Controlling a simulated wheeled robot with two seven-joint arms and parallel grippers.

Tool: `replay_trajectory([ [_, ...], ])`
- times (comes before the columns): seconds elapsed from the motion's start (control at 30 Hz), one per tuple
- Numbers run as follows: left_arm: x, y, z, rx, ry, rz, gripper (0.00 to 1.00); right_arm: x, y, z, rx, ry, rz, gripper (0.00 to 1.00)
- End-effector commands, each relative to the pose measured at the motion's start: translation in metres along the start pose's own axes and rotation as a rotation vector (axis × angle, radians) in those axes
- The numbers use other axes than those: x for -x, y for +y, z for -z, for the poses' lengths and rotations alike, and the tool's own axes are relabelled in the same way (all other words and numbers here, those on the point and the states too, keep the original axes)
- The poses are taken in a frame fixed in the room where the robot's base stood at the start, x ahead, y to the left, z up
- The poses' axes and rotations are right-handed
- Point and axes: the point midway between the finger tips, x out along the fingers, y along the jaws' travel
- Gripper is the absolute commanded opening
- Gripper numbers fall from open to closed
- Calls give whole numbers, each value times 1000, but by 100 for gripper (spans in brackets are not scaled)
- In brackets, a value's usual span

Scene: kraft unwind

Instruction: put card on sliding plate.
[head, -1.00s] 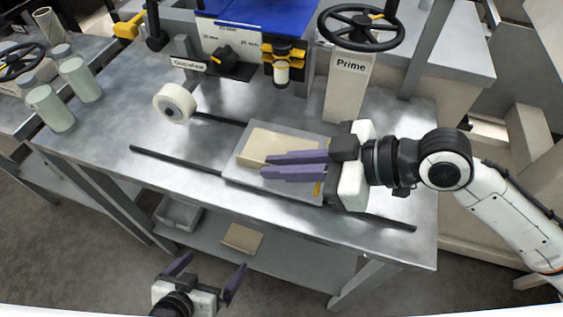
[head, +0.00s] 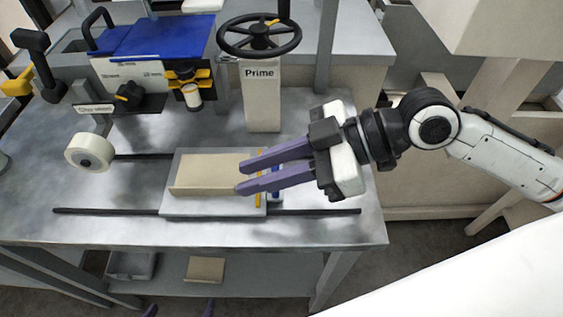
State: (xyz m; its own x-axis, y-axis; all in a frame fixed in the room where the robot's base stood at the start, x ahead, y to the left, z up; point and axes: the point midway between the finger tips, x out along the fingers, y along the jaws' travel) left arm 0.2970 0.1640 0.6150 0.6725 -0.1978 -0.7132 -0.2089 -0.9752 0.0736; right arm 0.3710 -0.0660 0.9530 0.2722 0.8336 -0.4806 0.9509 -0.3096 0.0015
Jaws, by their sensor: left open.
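The sliding plate (head: 215,207) is a grey flat plate across two dark rails on the metal table. A beige card (head: 205,172) lies on it, over its left and middle part. My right gripper (head: 240,178) reaches in from the right, its purple fingers apart, with the tips over the card's right end. Whether the fingers touch the card is unclear. My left gripper (head: 180,309) shows only as two separated purple fingertips at the bottom edge, below the table; the rest of it is out of view.
A handwheel post marked Prime (head: 262,95) stands behind the plate. A white roll (head: 89,152) is left of the plate, and a blue-topped machine (head: 155,38) is at the back. A beige piece (head: 205,269) and a grey bin (head: 131,265) sit on the lower shelf. The table's front left is clear.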

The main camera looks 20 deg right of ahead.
Motion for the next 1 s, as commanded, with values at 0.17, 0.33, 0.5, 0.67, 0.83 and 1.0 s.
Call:
replay_trajectory([
  [0.17,-1,1,3,-1,9,-1,100,26,0,-2,-1,-4,-2,21],
  [0.33,-2,2,3,-2,7,-3,100,38,0,0,0,-1,-1,21],
  [0.5,-2,3,2,-2,6,-6,100,42,0,1,1,1,1,21],
  [0.67,-2,4,3,-2,7,-6,100,42,0,1,1,1,1,21],
  [0.83,-2,4,2,-2,7,-6,100,41,0,1,1,1,1,21],
  [1.0,-2,4,3,-2,9,-6,100,41,0,1,1,1,1,21],
])
